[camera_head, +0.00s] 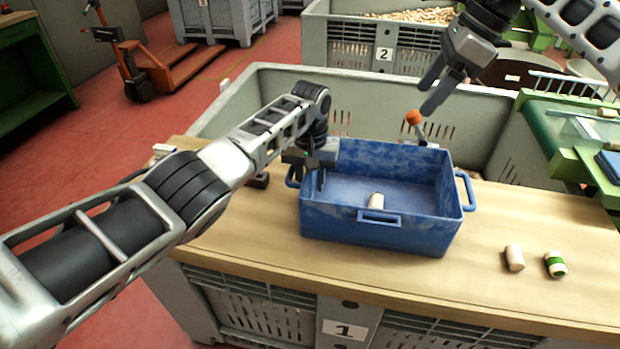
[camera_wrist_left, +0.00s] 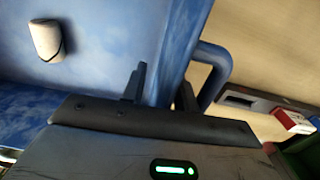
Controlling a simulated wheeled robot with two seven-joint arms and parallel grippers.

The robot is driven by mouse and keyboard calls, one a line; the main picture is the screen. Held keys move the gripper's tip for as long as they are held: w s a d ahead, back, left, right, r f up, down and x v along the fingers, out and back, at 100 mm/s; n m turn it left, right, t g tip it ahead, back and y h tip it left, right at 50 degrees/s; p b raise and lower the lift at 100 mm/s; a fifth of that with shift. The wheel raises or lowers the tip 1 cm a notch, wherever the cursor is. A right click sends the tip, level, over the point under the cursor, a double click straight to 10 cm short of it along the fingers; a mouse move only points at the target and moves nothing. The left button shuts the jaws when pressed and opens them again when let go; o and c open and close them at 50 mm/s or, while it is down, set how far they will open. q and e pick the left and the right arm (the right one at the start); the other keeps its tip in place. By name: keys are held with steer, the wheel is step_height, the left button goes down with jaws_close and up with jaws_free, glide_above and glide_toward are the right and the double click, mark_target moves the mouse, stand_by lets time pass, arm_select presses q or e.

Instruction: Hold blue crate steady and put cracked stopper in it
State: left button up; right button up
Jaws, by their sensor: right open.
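The blue crate (camera_head: 330,215) stands on the wooden bench top. A pale cork stopper (camera_head: 376,201) lies inside it near the front wall; in the left wrist view the stopper (camera_wrist_left: 46,40) shows a dark crack-like line along one edge. My left gripper (camera_head: 318,178) is at the crate's left wall beside the handle. In the left wrist view its fingers (camera_wrist_left: 160,92) straddle the crate's rim, one inside and one outside, closed on the wall.
A plain stopper (camera_head: 515,257) and a green-banded stopper (camera_head: 555,263) stand on the bench right of the crate. A large grey bin (camera_head: 270,85) is behind the bench. An orange-tipped object (camera_head: 413,117) shows behind the crate. The bench's front right is mostly clear.

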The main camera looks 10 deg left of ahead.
arm_select(q)
step_height(320, 180, up, 12)
steer(key=shift+r, duration=0.1)
steer(key=shift+s, duration=0.1)
stand_by(0.4)
